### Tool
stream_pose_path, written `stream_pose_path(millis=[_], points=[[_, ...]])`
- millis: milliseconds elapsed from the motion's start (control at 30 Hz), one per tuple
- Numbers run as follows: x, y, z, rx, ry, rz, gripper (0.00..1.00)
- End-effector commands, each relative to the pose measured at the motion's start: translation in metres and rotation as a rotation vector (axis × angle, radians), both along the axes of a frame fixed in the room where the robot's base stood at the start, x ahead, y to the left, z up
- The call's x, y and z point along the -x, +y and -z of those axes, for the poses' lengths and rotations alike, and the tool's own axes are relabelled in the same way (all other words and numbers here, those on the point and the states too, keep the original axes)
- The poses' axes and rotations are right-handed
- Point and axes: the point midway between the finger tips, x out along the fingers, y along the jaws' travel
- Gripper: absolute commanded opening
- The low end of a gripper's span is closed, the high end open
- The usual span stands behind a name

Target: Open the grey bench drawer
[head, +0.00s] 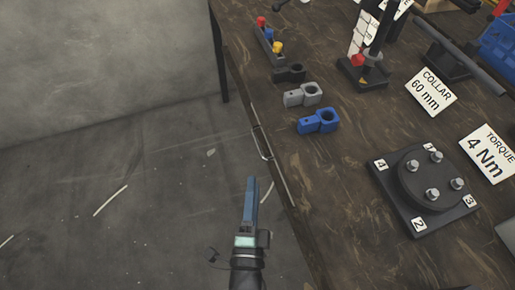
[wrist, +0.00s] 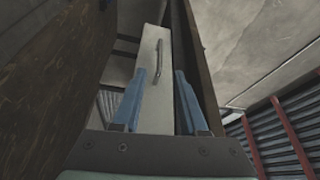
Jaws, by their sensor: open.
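The grey bench drawer shows in the wrist view as a pale grey front panel (wrist: 152,98) with a dark bar handle (wrist: 157,60). In the head view the handle (head: 262,144) sticks out from the bench's left side, and the drawer front is only a thin strip under the top's edge. The drawer front looks close against the bench. My gripper (head: 252,182) is off the bench's left side, below and apart from the handle in the head view. In the wrist view its blue fingers (wrist: 160,76) are open and empty, with the handle ahead between their tips.
The wooden bench top (head: 335,185) fills the right side. On it are a blue collar (head: 318,121), a grey collar (head: 303,95), a black collar (head: 289,73) and a bolted flange plate (head: 425,186). The floor (head: 130,185) left of the bench is clear.

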Motion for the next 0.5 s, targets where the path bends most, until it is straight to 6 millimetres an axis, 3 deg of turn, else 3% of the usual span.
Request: stream_pose_path(millis=[167, 500], points=[[-0.019, -0.002, -0.002, -0.004, -0.004, 0.003, 0.42], [-0.085, -0.007, -0.007, 0.0, -0.003, 0.002, 0.42]])
